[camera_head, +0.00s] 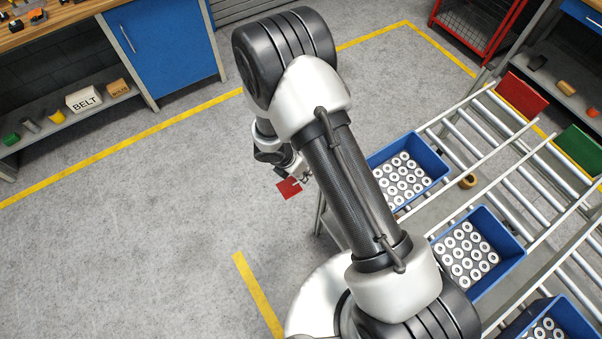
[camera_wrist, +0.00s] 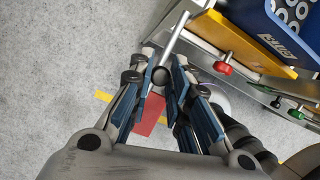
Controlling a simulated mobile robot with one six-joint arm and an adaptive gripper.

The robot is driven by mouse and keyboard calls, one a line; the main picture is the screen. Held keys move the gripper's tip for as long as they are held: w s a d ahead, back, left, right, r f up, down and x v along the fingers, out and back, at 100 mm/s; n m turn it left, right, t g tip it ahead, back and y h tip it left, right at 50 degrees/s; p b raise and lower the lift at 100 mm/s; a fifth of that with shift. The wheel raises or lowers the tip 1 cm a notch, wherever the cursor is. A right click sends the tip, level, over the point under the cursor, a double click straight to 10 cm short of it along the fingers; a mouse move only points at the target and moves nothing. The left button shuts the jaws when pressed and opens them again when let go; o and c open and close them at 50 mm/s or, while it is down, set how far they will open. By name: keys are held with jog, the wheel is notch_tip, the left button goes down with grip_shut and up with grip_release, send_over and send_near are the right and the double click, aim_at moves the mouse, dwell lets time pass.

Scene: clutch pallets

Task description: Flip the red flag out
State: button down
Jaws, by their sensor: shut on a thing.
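The red flag (camera_head: 289,187) is a small flat red plate showing just below my gripper (camera_head: 297,174), out past the left end of the roller rack. In the wrist view the flag (camera_wrist: 152,112) shows between the fingers, partly hidden by them. A light rod with a dark ball end runs from the rack to between the fingertips. My gripper (camera_wrist: 163,78) is shut on this piece at the flag, with its fingers on both sides of the ball. The exact contact is partly hidden.
The roller rack (camera_head: 455,128) holds blue crates (camera_head: 436,168) of ring-shaped parts. A larger red panel (camera_head: 522,95) and a green panel (camera_head: 578,148) stand at its far end. A red knob (camera_wrist: 222,68) and a green knob (camera_wrist: 297,114) sit along its edge. The floor to the left is clear.

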jog(key=shift+w+d+r, duration=0.15)
jog(key=shift+d+r, duration=0.15)
jog(key=shift+d, duration=0.05)
jog(key=c, duration=1.9)
grip_release()
jog(key=shift+c, duration=0.2)
jog(key=shift+o, duration=1.4)
jog(key=shift+d+f, duration=0.1)
jog(key=shift+d, duration=0.1)
jog(key=shift+o, duration=0.9)
jog(key=shift+a, duration=0.15)
jog(key=v, duration=1.2)
